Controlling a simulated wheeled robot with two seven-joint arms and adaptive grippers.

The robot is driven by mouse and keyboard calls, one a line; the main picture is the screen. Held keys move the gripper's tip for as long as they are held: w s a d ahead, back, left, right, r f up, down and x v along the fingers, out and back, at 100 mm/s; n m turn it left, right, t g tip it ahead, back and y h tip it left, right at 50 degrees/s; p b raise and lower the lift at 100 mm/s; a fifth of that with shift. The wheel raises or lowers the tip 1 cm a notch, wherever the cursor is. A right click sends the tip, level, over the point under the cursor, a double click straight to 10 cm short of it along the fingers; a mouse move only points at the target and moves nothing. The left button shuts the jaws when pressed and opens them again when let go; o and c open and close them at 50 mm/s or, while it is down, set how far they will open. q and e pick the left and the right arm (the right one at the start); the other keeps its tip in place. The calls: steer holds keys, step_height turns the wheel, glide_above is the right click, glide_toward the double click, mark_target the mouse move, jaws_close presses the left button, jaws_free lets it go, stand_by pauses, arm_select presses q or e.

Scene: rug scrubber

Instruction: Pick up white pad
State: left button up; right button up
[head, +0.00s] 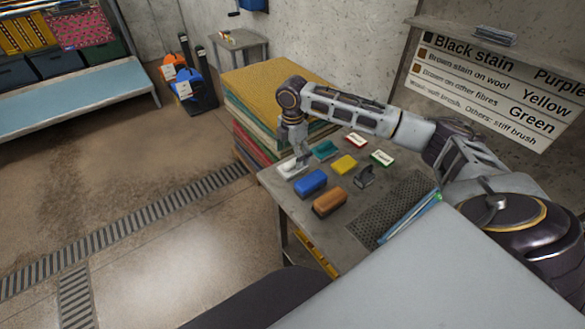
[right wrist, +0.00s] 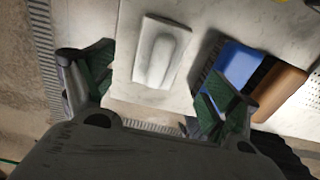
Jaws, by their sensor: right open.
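The white pad (head: 287,169) lies on the grey table at its far left corner, left of the blue brush. In the right wrist view the white pad (right wrist: 126,75) is a pale slab with a raised, rounded grip on top. My right gripper (head: 300,160) points down over the pad and hides part of it. In the right wrist view my right gripper (right wrist: 155,93) is open, one finger on each side of the pad, with nothing held. I cannot tell how far the fingertips are above the table. My left gripper is not in view.
A blue brush (head: 310,184) and a brown brush (head: 330,202) stand close to the right. Yellow (head: 344,164) and teal (head: 325,149) pads lie behind them. A stack of folded rugs (head: 262,85) stands beyond the table. A sign (head: 490,85) hangs on the wall.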

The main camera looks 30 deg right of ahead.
mark_target(293, 161)
steer(key=shift+w+d+f, duration=0.1)
steer(key=shift+f, duration=2.45)
steer(key=c, duration=1.1)
steer(key=shift+r, duration=0.15)
step_height(293, 161, up, 10)
steer(key=shift+f, duration=0.15)
